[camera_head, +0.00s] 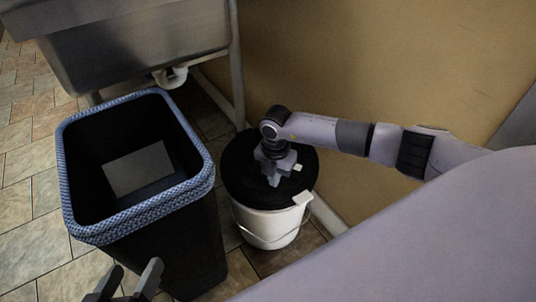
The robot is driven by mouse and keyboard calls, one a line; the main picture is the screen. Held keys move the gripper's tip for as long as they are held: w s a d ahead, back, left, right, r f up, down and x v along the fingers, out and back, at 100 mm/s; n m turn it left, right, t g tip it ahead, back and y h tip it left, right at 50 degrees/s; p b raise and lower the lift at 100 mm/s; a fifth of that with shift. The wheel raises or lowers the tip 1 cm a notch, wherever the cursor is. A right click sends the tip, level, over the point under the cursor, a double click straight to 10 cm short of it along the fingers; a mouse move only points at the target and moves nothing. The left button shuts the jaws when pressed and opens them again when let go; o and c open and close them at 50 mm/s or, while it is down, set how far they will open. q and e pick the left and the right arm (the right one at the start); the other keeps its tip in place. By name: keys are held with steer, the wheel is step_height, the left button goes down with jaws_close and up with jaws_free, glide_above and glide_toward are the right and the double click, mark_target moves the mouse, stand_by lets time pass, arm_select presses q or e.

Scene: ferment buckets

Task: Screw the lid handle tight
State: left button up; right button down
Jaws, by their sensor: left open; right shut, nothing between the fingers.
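A white bucket (266,226) with a wire handle stands on the floor near the wall. A flat black lid (240,185) covers its top. My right gripper (274,181) is shut, points down over the middle of the lid and hides what lies beneath it. I cannot tell whether it touches the lid. The lid handle cannot be made out. A small light piece (298,168) shows on the lid beside the gripper. My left gripper (127,287) is open and empty at the bottom edge, in front of the black bin, with only its fingers in view.
A tall black bin (190,240) with a blue woven rim stands left of the bucket, with a pale sheet (140,168) inside. A steel sink (140,45) is behind it. A tan wall (400,60) closes off the back right. Tiled floor (30,235) is clear at far left.

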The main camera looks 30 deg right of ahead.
mark_target(262, 184)
steer(key=shift+s+a+f, duration=0.15)
steer(key=shift+s+f, duration=0.15)
steer(key=shift+f, duration=0.05)
steer(key=shift+w+a, duration=0.3)
steer(key=shift+a, duration=0.3)
steer(key=shift+w+a, duration=0.35)
steer(key=shift+w+a+b, duration=0.35)
steer(key=shift+w+b, duration=0.1)
